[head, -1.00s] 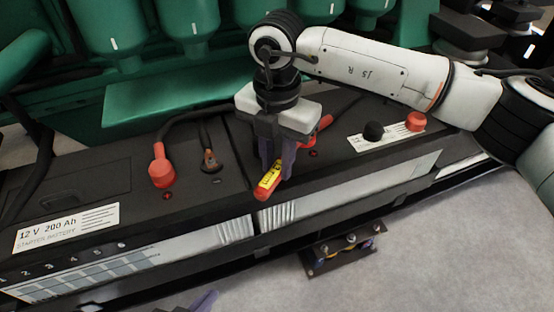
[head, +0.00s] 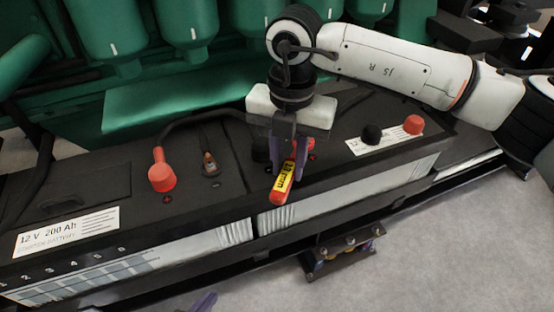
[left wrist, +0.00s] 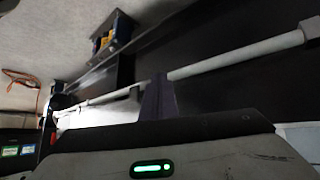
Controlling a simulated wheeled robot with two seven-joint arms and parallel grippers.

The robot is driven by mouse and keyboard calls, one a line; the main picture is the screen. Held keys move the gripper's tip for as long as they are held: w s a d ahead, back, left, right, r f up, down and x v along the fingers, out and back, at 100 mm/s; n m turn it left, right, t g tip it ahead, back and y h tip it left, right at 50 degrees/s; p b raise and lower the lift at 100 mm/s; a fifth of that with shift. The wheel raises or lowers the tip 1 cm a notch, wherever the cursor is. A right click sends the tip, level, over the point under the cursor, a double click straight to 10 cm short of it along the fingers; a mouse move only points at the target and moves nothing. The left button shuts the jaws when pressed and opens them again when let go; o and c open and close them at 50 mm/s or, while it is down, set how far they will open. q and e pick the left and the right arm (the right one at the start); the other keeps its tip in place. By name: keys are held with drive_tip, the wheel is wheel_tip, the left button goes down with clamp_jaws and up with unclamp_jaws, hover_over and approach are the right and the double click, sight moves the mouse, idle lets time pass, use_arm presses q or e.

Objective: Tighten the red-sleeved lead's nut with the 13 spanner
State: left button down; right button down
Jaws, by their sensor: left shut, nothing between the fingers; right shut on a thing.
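My right gripper (head: 288,160) is shut on a spanner (head: 283,186), whose red handle has a yellow label reading "13 mm". It holds it over the right-hand battery, handle towards the front edge. A red part (head: 309,146) shows just behind the fingers. I cannot tell whether it is the lead's red sleeve; the nut and the spanner's jaw are hidden. A red-booted lead end (head: 162,176) stands on the left-hand battery. My left gripper (head: 203,303) only just shows at the bottom edge; its purple fingers are shut and empty in the left wrist view (left wrist: 160,100).
A black lead with a copper-coloured lug (head: 210,164) lies beside the red boot. Black (head: 372,134) and red (head: 413,125) caps stand at the right. The green engine (head: 170,100) rises behind. A small bracket (head: 340,252) sits below the battery front, above clear floor.

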drive_tip(key=shift+s+d+n, duration=0.2)
drive_tip(key=shift+d+n, duration=0.5)
drive_tip(key=w+d+n+b, duration=0.1)
drive_tip(key=d+n+b, duration=0.2)
drive_tip(key=d+n, duration=0.6)
drive_tip(key=shift+w+d+f, duration=0.15)
drive_tip(key=shift+d, duration=0.2)
drive_tip(key=shift+f+b, duration=0.4)
drive_tip(key=shift+b, duration=0.05)
drive_tip(key=shift+f+b, duration=0.35)
drive_tip(key=shift+f, duration=0.15)
drive_tip(key=c, duration=2.1)
unclamp_jaws()
clamp_jaws()
